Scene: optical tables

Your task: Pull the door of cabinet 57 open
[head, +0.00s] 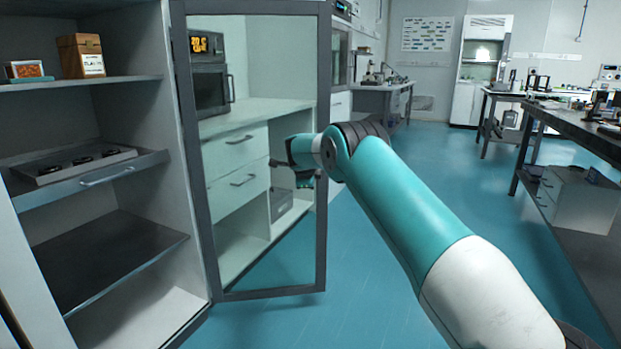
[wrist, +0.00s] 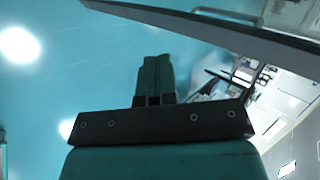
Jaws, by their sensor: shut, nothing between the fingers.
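The cabinet (head: 178,150) stands at the left with its front open, showing its shelves. Its glass door (head: 322,235) with a dark grey frame stands swung out to the right of the opening. I see no legible number on it. My gripper (head: 275,174) appears in front of the glass, near the door's outer upright, with my arm crossing that upright. Contact with the door cannot be told. In the wrist view my gripper (wrist: 157,75) has its fingers together and empty. A grey frame bar (wrist: 220,32) with a handle (wrist: 228,14) crosses the top, apart from the fingertips.
The cabinet holds a wooden box (head: 82,56), a small box (head: 25,70) and a pull-out tray (head: 150,160). Behind the glass are a counter with drawers (head: 235,150) and an oven (head: 210,90). A dark bench (head: 565,120) stands at the right. Blue floor lies clear between.

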